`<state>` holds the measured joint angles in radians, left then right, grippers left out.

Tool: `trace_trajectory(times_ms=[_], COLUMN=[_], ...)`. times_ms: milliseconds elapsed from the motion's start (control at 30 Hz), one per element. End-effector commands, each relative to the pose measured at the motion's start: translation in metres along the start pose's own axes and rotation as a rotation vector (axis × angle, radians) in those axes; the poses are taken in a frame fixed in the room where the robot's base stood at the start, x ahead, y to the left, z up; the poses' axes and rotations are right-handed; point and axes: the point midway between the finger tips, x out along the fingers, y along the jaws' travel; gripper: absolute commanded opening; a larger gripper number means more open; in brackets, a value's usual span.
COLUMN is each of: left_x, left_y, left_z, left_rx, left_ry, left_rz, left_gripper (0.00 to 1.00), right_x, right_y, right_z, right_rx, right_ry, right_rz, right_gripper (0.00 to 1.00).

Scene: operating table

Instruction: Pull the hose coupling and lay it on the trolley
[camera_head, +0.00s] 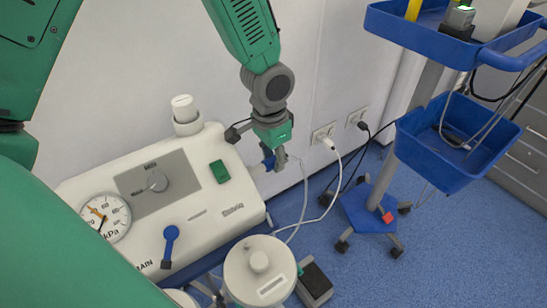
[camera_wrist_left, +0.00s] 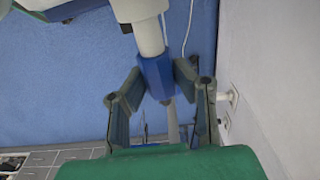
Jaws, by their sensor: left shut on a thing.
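The hose coupling is a blue hexagonal piece (camera_wrist_left: 156,76) on a pale stub of the white suction unit (camera_head: 160,195). In the head view a little of the coupling (camera_head: 268,160) shows at the unit's right side. My left gripper (camera_head: 280,160) is at that side, with its fingers closed in on the coupling. In the wrist view my left gripper (camera_wrist_left: 160,88) has a finger on each side of the coupling, which still lines up with the stub. The trolley (camera_head: 425,150) with blue trays stands at the right. My right gripper is not in view.
White cables run from the wall sockets (camera_head: 325,135) down behind the unit. A white lidded jar (camera_head: 258,268) stands at the front of the unit. The trolley's lower tray holds a cable; its upper tray (camera_head: 400,28) carries equipment.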

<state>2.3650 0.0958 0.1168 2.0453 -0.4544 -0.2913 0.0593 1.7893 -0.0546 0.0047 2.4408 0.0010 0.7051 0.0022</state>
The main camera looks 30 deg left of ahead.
Motion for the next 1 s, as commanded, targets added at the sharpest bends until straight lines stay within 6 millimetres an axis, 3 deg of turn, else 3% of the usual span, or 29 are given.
trace_trajectory(times_ms=[1000], left_x=[0.001], left_y=[0.0], left_z=[-0.017], left_rx=[0.0], left_ry=[-0.006], left_rz=[0.0], left_gripper=[0.0], right_x=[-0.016], right_y=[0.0], right_z=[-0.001], right_rx=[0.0], right_ry=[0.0], right_rz=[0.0], right_gripper=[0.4])
